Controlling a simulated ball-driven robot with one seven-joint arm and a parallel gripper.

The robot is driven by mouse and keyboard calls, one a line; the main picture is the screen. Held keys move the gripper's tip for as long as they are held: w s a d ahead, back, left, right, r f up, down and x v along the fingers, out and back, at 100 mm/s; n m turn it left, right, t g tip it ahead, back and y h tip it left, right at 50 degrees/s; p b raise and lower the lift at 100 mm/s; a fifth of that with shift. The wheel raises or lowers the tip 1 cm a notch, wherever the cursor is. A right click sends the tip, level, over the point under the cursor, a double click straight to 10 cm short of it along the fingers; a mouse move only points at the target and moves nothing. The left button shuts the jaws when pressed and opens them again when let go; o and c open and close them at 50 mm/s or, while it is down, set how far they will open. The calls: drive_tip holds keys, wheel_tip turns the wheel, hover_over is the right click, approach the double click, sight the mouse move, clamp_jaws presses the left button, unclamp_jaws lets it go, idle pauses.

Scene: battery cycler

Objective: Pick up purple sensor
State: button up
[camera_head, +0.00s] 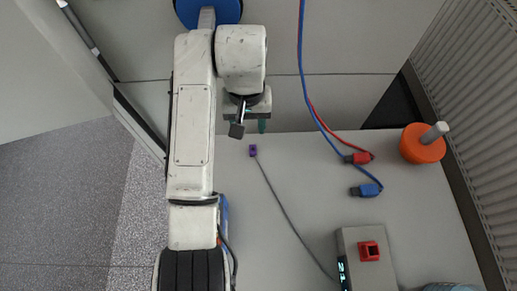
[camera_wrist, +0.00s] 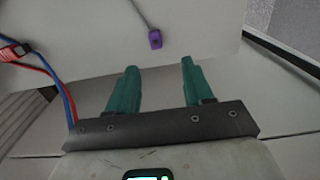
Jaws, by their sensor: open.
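The purple sensor (camera_head: 253,150) lies near the back edge of the grey table, at the end of a thin grey cable. It also shows in the wrist view (camera_wrist: 155,40), above the gap between the fingertips. My gripper (camera_wrist: 157,68) has two green fingers, wide apart and empty. In the head view my gripper (camera_head: 262,126) is just above and right of the sensor in the picture, at the table's back edge, partly hidden by the wrist. It does not touch the sensor.
The table (camera_head: 290,170) holds a red connector (camera_head: 360,158) and a blue connector (camera_head: 368,190) on cables at the right. An orange disc with a grey peg (camera_head: 422,143) stands at the back right. A grey box (camera_head: 350,240) with a red socket (camera_head: 369,251) is at the front. The table around the sensor is clear.

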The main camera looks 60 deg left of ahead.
hover_over(253, 149)
drive_tip(key=f, duration=0.5)
drive_tip(key=shift+s+a, duration=0.25)
drive_tip(key=shift+a, duration=0.05)
drive_tip(key=f, duration=0.4)
drive_tip(key=shift+w+d+p, duration=0.2)
drive_tip(key=shift+w+p, duration=0.1)
drive_tip(key=shift+p, duration=0.05)
drive_tip(key=shift+f, duration=0.7)
clamp_jaws()
